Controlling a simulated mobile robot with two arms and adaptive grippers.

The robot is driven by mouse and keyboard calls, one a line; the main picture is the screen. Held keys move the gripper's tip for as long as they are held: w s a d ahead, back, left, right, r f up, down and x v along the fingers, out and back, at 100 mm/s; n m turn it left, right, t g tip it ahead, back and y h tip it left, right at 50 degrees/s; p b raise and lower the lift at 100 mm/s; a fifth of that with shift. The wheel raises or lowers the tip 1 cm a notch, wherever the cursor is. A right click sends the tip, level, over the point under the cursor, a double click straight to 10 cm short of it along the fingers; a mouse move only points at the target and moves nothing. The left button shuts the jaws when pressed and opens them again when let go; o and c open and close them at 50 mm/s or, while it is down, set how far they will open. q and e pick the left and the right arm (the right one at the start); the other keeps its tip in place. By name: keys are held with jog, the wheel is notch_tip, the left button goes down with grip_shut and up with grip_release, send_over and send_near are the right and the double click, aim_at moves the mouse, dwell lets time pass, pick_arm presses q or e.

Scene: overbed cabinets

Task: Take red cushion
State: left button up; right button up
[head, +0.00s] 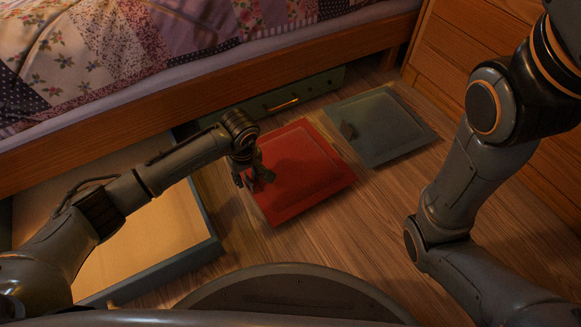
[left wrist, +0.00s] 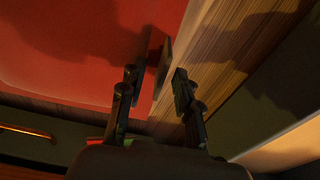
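The red cushion (head: 312,178) lies flat on the wooden floor in front of the bed, a square panel with a raised border. My left gripper (head: 254,178) is over its left edge. In the left wrist view the red cushion (left wrist: 75,45) fills the upper left, with a small dark upright tab (left wrist: 163,68) at its edge. The two fingers of my left gripper (left wrist: 156,82) are spread apart, with the tab between and beyond their tips; I see no clear contact. My right arm shows at the right, but its gripper is out of view.
A blue-grey cushion (head: 385,128) with a dark tab lies right of the red one. An open drawer (head: 215,243) stands out at left under my left arm. A shut green drawer (head: 315,88) with a brass handle is under the bed (head: 340,48). Bare floor (head: 345,240) lies in front.

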pick_arm(q)
grip_shut()
jog(key=shift+r, duration=0.15)
